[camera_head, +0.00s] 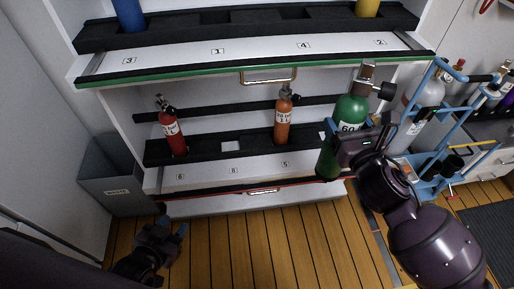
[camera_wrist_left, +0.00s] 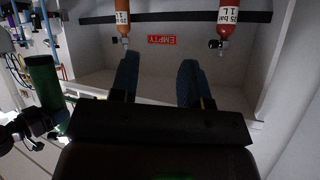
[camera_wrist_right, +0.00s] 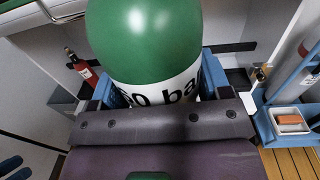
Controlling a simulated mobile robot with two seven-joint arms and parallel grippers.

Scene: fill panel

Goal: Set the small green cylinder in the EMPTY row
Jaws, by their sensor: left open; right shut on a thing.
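The green cylinder (camera_head: 350,110), with a white band and a valve on top, is upright in front of the lower shelf's right end. My right gripper (camera_head: 345,143) is shut around its body; the right wrist view shows its green shoulder (camera_wrist_right: 145,35) between the fingers. It also shows at the left of the left wrist view (camera_wrist_left: 45,85). A red EMPTY label (camera_wrist_left: 162,40) is on the back wall between the orange cylinder (camera_head: 283,122) and the red cylinder (camera_head: 170,130). My left gripper (camera_head: 172,232) is open and empty, low in front of the cabinet.
The lower shelf's black rack (camera_head: 220,150) has free room between red and orange. The upper shelf (camera_head: 255,60) overhangs it, with a handle. A grey bin (camera_head: 112,180) stands left. A blue trolley (camera_head: 438,135) with cylinders stands right, close to my right arm.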

